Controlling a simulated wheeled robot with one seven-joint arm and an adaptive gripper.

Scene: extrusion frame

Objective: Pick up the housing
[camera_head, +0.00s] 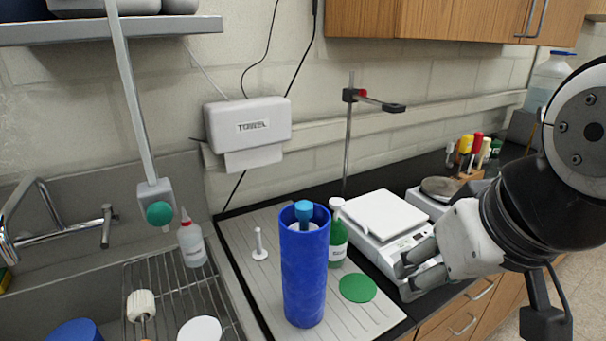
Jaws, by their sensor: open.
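A tall blue open-topped cylinder (304,275), which looks like the housing, stands upright on the grey ribbed drainboard. A lighter blue cap-like piece (304,212) shows at its mouth; its lower part is hidden inside. My gripper (406,280) reaches in from the right, in front of the white scale. It is open, with no object visible between its fingers, and is apart from the cylinder, to its right.
A green-and-white bottle (337,240) stands close behind the cylinder's right side. A flat green disc (357,288) lies between cylinder and gripper. A white scale (384,220) stands behind the gripper. The sink rack (170,285) is at left. A small white stand (259,247) is on the drainboard.

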